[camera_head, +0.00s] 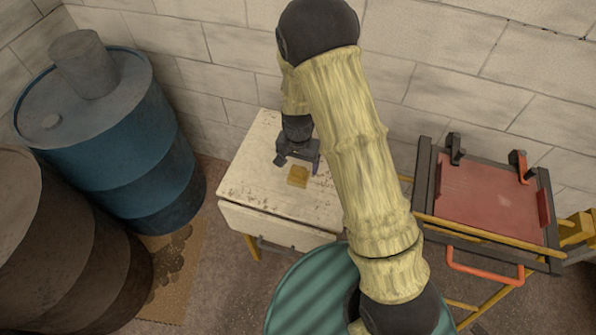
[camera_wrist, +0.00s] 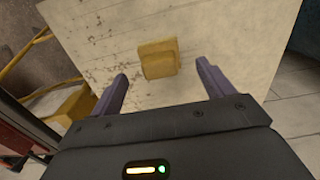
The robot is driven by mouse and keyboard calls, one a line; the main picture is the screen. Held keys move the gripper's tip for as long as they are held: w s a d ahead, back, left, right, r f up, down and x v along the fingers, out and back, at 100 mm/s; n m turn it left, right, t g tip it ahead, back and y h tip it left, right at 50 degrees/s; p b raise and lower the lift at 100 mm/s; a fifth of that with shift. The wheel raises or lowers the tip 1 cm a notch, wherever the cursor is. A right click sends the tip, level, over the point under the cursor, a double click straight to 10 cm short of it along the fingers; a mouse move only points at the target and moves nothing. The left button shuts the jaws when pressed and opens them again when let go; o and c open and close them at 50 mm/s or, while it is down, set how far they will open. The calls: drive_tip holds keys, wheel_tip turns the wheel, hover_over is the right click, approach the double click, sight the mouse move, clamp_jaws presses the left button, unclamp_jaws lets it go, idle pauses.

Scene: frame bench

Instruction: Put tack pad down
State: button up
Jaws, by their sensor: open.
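The tack pad (camera_head: 298,176) is a small yellow-tan block lying on the pale, worn top of a small table (camera_head: 262,190). My gripper (camera_head: 298,160) is just above and behind the pad in the head view. In the wrist view the pad (camera_wrist: 158,58) lies on the tabletop (camera_wrist: 220,30), ahead of and between the two fingers. The fingers of my gripper (camera_wrist: 164,80) are spread apart with nothing between their tips. The pad appears apart from both fingers. The exact height of the fingertips above the table cannot be told.
A blue drum (camera_head: 150,150) stands left of the table, with a dark brown drum (camera_head: 60,245) nearer. A teal ribbed round surface (camera_head: 310,295) is in front. A frame bench with a red panel (camera_head: 490,200) stands at right. A block wall (camera_head: 220,60) closes the back.

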sight(299, 169)
drive_tip(key=shift+r+b, duration=0.3)
drive_tip(key=shift+r, duration=2.3)
drive_tip(key=shift+d+r, duration=0.1)
drive_tip(key=shift+r, duration=0.05)
drive_tip(key=s+d+r+n+t, duration=0.2)
drive_tip(key=s+d+r+n, duration=0.2)
drive_tip(key=s+d+r, duration=0.8)
drive_tip(key=shift+s+d+r+t, duration=0.2)
drive_tip(key=shift+d+t, duration=0.1)
drive_tip(key=shift+d, duration=0.4)
drive_tip(key=shift+o, duration=0.6)
